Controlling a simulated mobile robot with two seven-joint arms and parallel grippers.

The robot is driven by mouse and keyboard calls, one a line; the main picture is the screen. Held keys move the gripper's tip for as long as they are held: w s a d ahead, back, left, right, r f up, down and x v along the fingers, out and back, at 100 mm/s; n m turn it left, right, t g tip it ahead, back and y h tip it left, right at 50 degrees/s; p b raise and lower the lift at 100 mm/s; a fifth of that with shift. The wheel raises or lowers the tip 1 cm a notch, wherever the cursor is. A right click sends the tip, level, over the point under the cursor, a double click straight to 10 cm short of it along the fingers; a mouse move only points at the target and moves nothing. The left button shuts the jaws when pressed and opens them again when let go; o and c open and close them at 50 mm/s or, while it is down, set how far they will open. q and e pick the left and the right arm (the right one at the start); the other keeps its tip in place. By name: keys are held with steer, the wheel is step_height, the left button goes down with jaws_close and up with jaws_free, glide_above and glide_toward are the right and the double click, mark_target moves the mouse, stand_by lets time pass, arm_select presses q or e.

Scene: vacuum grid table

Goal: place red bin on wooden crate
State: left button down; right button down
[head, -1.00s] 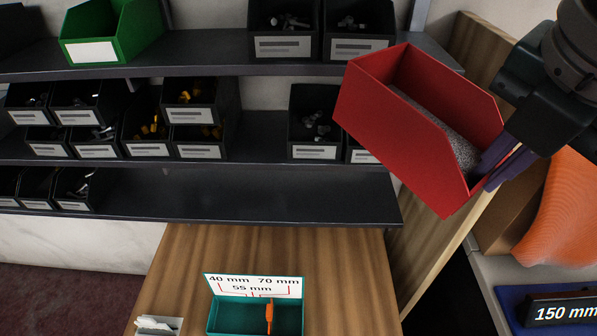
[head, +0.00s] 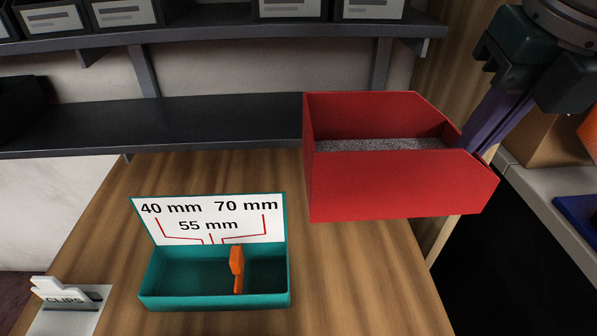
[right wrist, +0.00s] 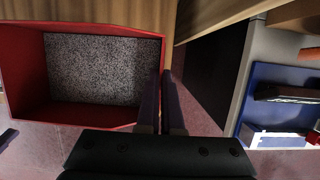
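The red bin (head: 400,180), with grey speckled material inside, is held nearly level over a wooden top (head: 365,260) in the head view. My right gripper (head: 478,142) is shut on the bin's right wall. In the right wrist view the red bin (right wrist: 20,90) is at the left, and its wall is between the two fingers of my right gripper (right wrist: 162,100). The bin hides part of the wooden top, and I cannot tell whether they touch. No separate wooden crate can be made out. My left gripper is not in view.
A teal box (head: 165,300) with an orange divider and a size label stands left of the bin. A white clips holder (head: 70,305) is at lower left. A dark shelf (head: 220,120) runs behind. A grey bench (head: 550,205) is at right.

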step_height(320, 180, down, 16)
steer(key=b, duration=0.5)
steer(key=shift+r+b, duration=0.1)
steer(key=shift+b, duration=0.25)
step_height(320, 180, down, 4)
steer(key=shift+f+b, duration=0.15)
steer(key=shift+b, duration=0.8)
steer(key=c, duration=1.1)
jaws_free()
steer(key=shift+f, duration=0.1)
